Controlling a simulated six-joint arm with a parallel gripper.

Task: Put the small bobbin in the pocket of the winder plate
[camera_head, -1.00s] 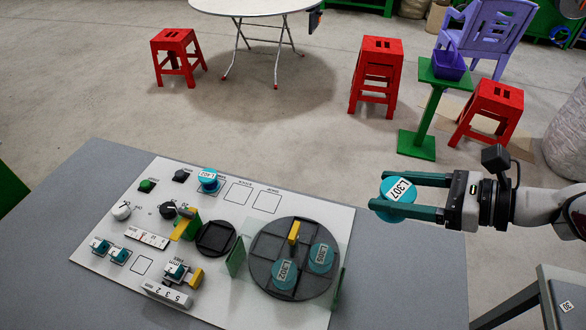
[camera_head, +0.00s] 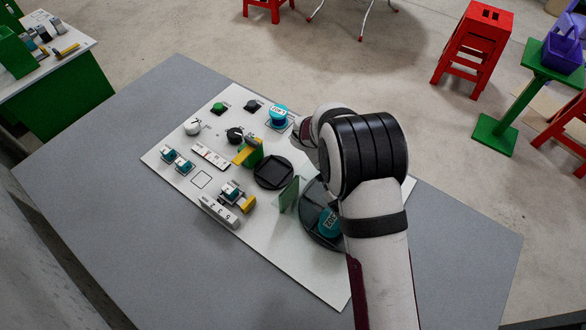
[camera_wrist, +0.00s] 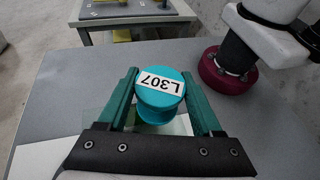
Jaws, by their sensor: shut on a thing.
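A teal bobbin (camera_wrist: 160,100) labelled L307 is held between the two green fingers of my gripper (camera_wrist: 160,75) in the wrist view. The white panel (camera_head: 283,262) lies on the grey table. It carries a dark round holder with a square recess (camera_head: 273,172), which looks empty. I cannot tell which of these is the winder plate.
Another teal bobbin (camera_head: 278,114) stands at the panel's back edge. A green upright piece (camera_head: 289,194) stands between holder and disc. A yellow-and-green piece (camera_head: 247,152) stands left of the holder. The grey table (camera_head: 130,235) is bare at left and front.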

